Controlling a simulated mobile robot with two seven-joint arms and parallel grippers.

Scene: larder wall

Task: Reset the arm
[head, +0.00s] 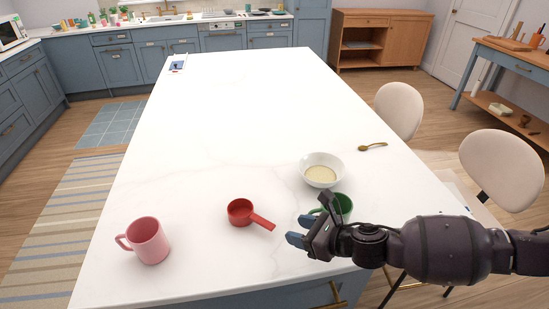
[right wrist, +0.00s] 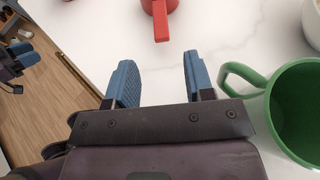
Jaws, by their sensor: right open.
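My right gripper (head: 298,230) is over the near part of the white island. It is open, and the gap between its blue fingers (right wrist: 158,82) is empty in the right wrist view. A green mug (head: 343,205) stands beside it, partly hidden by the gripper in the head view; its handle and rim (right wrist: 290,105) show at the right of the wrist view, close to the right finger. What looks like my left gripper (right wrist: 25,55) shows small at the left edge of the wrist view, out over the floor; its opening is unclear.
On the island (head: 230,100) are a red measuring cup (head: 240,212), a pink mug (head: 150,241), a white bowl (head: 321,170) with pale contents, a golden spoon (head: 373,147) and a tablet-like item (head: 178,66). Chairs (head: 398,108) stand at right. The island's middle is clear.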

